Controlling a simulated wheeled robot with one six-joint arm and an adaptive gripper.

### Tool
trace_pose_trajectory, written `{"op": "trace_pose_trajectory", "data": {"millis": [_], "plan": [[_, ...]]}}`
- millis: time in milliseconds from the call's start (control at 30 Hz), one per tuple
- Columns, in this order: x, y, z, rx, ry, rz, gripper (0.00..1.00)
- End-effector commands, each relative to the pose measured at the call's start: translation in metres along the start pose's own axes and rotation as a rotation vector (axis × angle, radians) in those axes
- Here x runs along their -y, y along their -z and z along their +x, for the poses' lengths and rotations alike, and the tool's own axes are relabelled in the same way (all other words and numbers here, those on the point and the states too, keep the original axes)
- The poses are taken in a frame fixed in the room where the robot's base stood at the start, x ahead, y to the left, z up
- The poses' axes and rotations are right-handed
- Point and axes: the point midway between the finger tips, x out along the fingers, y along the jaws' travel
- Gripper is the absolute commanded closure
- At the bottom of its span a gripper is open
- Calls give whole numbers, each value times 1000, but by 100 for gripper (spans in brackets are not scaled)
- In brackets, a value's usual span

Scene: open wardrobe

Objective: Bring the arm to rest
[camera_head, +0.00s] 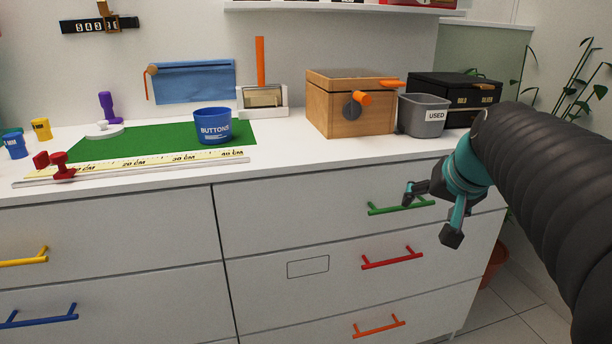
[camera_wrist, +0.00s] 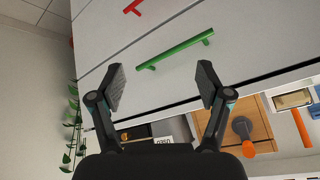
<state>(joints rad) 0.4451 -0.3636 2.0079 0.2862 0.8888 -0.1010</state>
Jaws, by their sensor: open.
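My gripper (camera_head: 430,215) is at the right in the head view, in front of the upper right drawer of the white cabinet (camera_head: 110,225). Its fingers are spread apart. In the wrist view my gripper (camera_wrist: 160,88) shows both fingers apart with nothing between them. The green handle (camera_head: 388,209) is just behind my gripper in the head view. In the wrist view the green handle (camera_wrist: 175,54) lies beyond the fingertips. I cannot tell from these views whether a finger touches it. The drawers look shut.
On the top stand a wooden box (camera_head: 333,104), a grey "USED" bin (camera_head: 417,124), a black box (camera_head: 455,88) and a blue "BUTTONS" cup (camera_head: 213,131) on a green mat (camera_head: 150,141). A red handle (camera_head: 392,257) sits below the green one. Plants (camera_head: 575,95) stand at the right.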

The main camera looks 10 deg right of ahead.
Motion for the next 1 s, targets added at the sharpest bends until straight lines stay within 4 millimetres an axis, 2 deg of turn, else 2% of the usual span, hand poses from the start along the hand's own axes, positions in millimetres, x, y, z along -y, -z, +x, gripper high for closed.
{"op": "trace_pose_trajectory", "data": {"millis": [67,167,300,600,700,833,1000], "plan": [[-3,-4,2,10,-11,8,23],[-12,-22,13,50,-37,8,23],[-16,-72,22,116,-74,-32,23],[4,-196,22,206,-73,-276,23],[12,-223,18,205,-47,-359,23],[26,-234,10,183,-7,-420,23],[33,-236,7,177,12,-443,23]]}}
